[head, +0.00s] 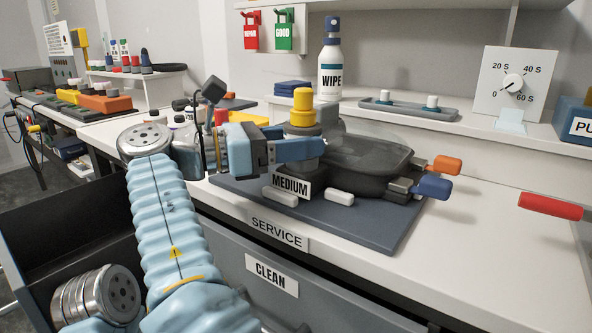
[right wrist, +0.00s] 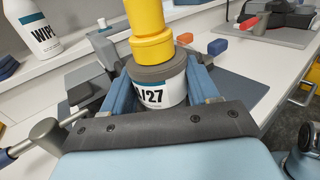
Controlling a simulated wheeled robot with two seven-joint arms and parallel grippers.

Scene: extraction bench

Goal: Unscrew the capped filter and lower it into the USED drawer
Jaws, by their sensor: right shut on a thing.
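The capped filter shows in the head view as a yellow cap (head: 303,104) on a dark grey collar, beside a dark machine with a clear dome (head: 365,153). In the right wrist view the filter (right wrist: 160,90) is a white-labelled canister reading "/27" under a yellow cap (right wrist: 150,40). My right gripper (head: 312,148) is shut on it, with a blue finger on either side. The filter's lower end is hidden, so I cannot tell if it is still seated. An open dark drawer (head: 62,238) is at the left; no USED label shows. My left gripper is not in view.
A MEDIUM sign (head: 290,185) stands before the filter. Orange (head: 444,165) and blue (head: 433,187) handles stick out right of the dome. A WIPE bottle (head: 330,67) stands on the ledge behind. The CLEAN drawer (head: 335,308) is shut below.

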